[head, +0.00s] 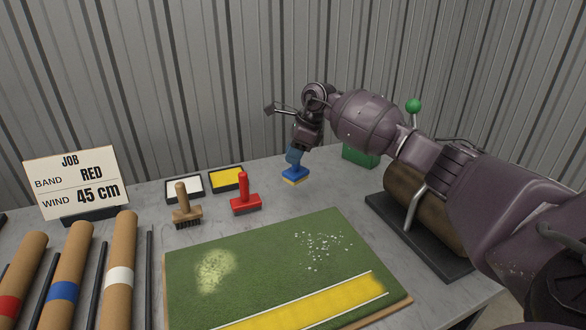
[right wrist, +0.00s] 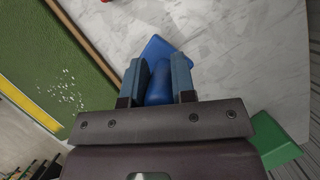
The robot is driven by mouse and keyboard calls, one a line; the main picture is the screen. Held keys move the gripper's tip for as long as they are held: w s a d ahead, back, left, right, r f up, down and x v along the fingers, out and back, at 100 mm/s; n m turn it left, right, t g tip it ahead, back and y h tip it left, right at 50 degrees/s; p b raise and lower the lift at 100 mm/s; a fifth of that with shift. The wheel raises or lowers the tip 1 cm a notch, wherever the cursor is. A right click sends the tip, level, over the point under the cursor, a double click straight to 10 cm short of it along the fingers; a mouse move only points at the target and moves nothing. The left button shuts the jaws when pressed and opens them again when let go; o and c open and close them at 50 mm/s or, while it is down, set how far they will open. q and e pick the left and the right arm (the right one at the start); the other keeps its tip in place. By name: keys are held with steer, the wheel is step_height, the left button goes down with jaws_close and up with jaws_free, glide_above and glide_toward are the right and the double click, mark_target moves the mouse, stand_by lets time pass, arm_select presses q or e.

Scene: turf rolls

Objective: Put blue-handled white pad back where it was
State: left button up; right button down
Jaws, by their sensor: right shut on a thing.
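The blue-handled pad (head: 295,174) is at the back of the table, right of the trays. Its block is blue, and the thin pad edge below looks yellowish rather than white in the head view. My right gripper (head: 297,152) is shut on its upright handle from above. In the right wrist view, the blue handle (right wrist: 159,84) sits between the two fingers, with the blue block (right wrist: 158,47) beyond them. I cannot tell whether the pad touches the table or hangs just above it. My left gripper is not in view.
A white tray (head: 184,188) and a yellow tray (head: 227,179) stand left of the pad. A red-handled tool (head: 245,195) and a wooden brush (head: 186,206) stand before them. The green turf (head: 262,258) lies in front. A green block (head: 360,155) is at right.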

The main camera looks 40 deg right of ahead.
mark_target(292, 170)
step_height(292, 170, down, 4)
steer(key=shift+f, duration=0.3)
steer(key=shift+f, duration=0.1)
steer(key=c, duration=0.9)
jaws_free()
steer(key=shift+c, duration=0.2)
